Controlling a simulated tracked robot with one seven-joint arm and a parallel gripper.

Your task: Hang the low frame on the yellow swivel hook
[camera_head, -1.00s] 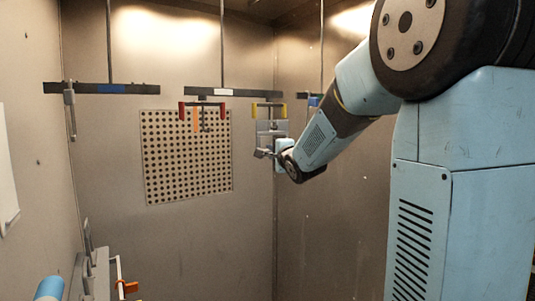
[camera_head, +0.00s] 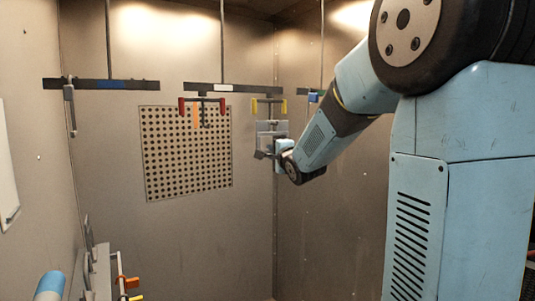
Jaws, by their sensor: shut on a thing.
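The yellow swivel hook (camera_head: 283,107) hangs from the right part of the middle bar at the back of the booth. My gripper (camera_head: 268,152) is just below it, shut on a small grey frame (camera_head: 267,127). The frame is upright, with its top close under the yellow hook. I cannot tell whether the two touch. My wrist hides part of the gripper and the frame's lower right side.
A red hook (camera_head: 182,108) hangs left on the same bar (camera_head: 240,88), before a perforated panel (camera_head: 165,170). A blue hook (camera_head: 314,98) is to the right. A grey hook (camera_head: 69,97) hangs from the left bar. A rack with orange and yellow pieces (camera_head: 130,283) stands lower left.

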